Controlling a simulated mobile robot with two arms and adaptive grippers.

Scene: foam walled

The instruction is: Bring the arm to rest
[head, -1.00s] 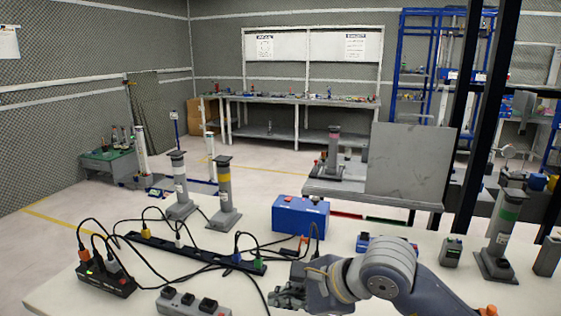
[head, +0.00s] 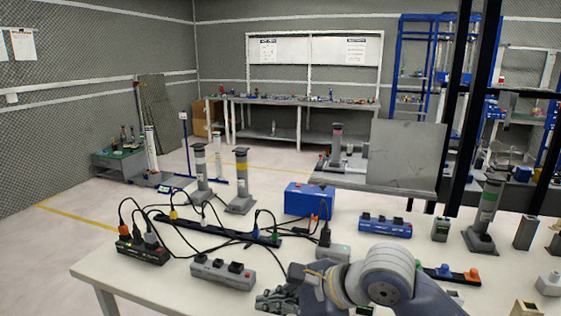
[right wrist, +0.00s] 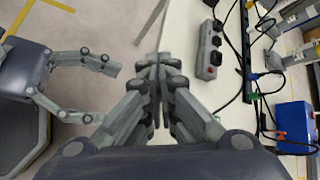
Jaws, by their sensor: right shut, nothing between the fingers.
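My right arm comes in from the lower right of the head view. My right gripper (head: 270,300) is low in that picture, by the table's near side, with its fingers together. In the right wrist view the right gripper (right wrist: 155,62) is shut and empty, its fingers meeting in the middle of the picture. My left gripper (right wrist: 103,94) shows at the left of the right wrist view, over the floor, with its two fingers apart and nothing between them. The left gripper is outside the head view.
The white table (head: 92,279) holds a grey power strip (head: 222,273), a black strip (head: 215,231) with cables, a blue box (head: 308,199) and a blue power strip (head: 384,226). A black post (head: 467,120) rises at the right. Floor is clear left of the table.

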